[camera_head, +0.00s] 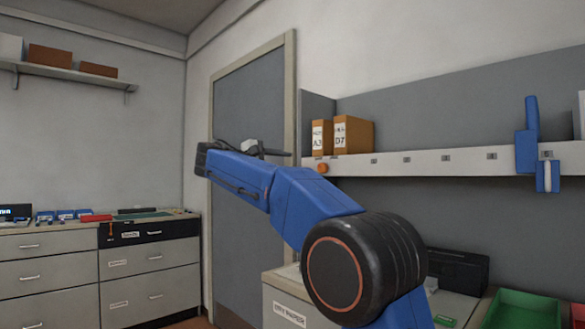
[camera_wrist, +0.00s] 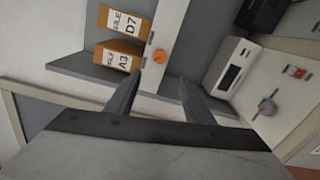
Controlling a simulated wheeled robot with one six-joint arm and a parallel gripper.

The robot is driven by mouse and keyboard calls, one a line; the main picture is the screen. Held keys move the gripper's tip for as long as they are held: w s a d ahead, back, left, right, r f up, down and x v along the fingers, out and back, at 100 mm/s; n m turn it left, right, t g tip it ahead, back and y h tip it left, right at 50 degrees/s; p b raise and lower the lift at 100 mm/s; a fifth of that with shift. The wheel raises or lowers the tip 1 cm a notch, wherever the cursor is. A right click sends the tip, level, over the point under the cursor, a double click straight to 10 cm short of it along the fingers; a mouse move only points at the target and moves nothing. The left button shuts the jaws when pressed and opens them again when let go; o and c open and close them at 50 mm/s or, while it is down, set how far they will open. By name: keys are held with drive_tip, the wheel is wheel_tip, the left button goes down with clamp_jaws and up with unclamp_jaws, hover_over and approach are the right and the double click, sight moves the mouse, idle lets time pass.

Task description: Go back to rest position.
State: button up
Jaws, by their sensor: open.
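My gripper (camera_wrist: 160,84) is open and empty in the wrist view, its two dark fingers apart with nothing between them. In the head view my blue arm is raised and stretches up to the left, and the gripper (camera_head: 272,152) shows only as a small dark shape behind the arm's end, near the left end of the wall shelf (camera_head: 451,161). The gripper looks clear of the shelf, though its exact distance cannot be told.
Two brown boxes labelled A3 (camera_head: 320,138) and D7 (camera_head: 354,135) stand on the shelf. An orange knob (camera_head: 321,168) is on its front edge. A black machine (camera_head: 458,270) and a green tray (camera_head: 520,309) lie below, right. A drawer cabinet (camera_head: 150,262) stands left, by a grey door (camera_head: 250,110).

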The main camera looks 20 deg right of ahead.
drive_tip(key=shift+s+a, duration=0.1)
drive_tip(key=shift+a, duration=0.15)
idle(0.3)
drive_tip(key=s+d+f+y, duration=0.2)
drive_tip(key=s+f+y, duration=0.2)
drive_tip(key=s+f, duration=0.65)
drive_tip(key=s+d+f+y, duration=0.2)
drive_tip(key=s+f+y, duration=0.2)
drive_tip(key=s+f, duration=0.7)
drive_tip(key=s+a+f+m+y, duration=0.3)
drive_tip(key=s+a+f+y, duration=0.1)
drive_tip(key=s+f, duration=0.8)
drive_tip(key=s+a+f+m+g+y, duration=0.1)
drive_tip(key=s+a+f+m+y, duration=0.2)
drive_tip(key=s+f, duration=1)
drive_tip(key=a+f+y, duration=0.1)
drive_tip(key=a+f, duration=0.2)
drive_tip(key=f, duration=0.3)
drive_tip(key=shift+s+y, duration=0.25)
drive_tip(key=shift+y, duration=0.05)
drive_tip(key=shift+f, duration=0.1)
